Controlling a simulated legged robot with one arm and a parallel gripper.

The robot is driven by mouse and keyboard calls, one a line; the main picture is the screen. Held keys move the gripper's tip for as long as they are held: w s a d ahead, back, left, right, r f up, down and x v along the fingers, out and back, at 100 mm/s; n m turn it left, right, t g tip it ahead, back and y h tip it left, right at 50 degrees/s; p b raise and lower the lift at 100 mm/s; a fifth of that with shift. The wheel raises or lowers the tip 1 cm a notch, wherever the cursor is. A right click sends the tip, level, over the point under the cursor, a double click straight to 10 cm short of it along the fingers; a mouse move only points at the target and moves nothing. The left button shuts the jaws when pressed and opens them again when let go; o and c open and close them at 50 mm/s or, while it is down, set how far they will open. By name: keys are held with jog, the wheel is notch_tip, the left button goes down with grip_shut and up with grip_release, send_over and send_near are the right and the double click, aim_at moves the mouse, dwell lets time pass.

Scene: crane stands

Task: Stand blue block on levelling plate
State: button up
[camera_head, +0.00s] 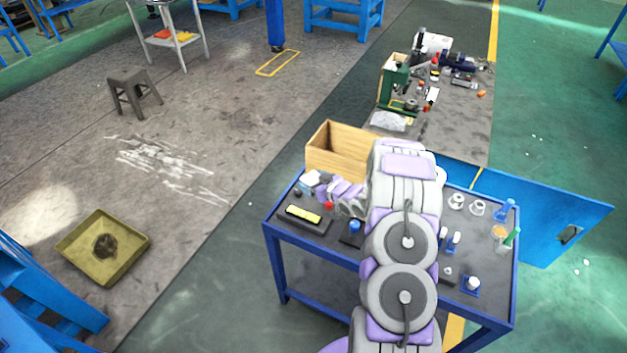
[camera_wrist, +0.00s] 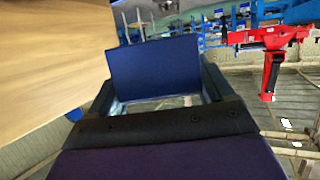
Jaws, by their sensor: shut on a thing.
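In the wrist view, a blue block (camera_wrist: 155,66) shows as a flat dark-blue face between the dark fingers of my gripper (camera_wrist: 158,100). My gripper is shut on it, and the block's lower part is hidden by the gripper. In the head view, my arm reaches over the table and bends left towards the wooden box; the block cannot be made out there. A dark plate with a yellow bar (camera_head: 303,214) lies at the table's left. A small dark pad with a blue piece (camera_head: 354,227) lies right of it. I cannot tell which is the levelling plate.
A wooden box (camera_head: 340,143) stands at the table's back; its wooden side (camera_wrist: 50,60) fills the wrist view's left. A red tool (camera_wrist: 268,55) shows at right there. Small parts crowd the right of the blue-framed table (camera_head: 300,247). My arm hides the table's middle.

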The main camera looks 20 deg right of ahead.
jog(key=shift+a+f+b, duration=0.3)
jog(key=shift+f, duration=0.5)
jog(key=f+b, duration=0.1)
jog(key=f, duration=0.1)
jog(key=f+b, duration=0.1)
jog(key=f, duration=0.1)
jog(key=shift+d+f+b, duration=0.1)
jog(key=shift+d+b, duration=0.2)
jog(key=shift+d, duration=0.05)
jog(key=shift+a+f, duration=0.1)
jog(key=shift+f, duration=0.2)
jog(key=shift+a, duration=0.1)
jog(key=shift+f, duration=0.1)
jog(key=shift+f, duration=0.35)
jog(key=o, duration=1.4)
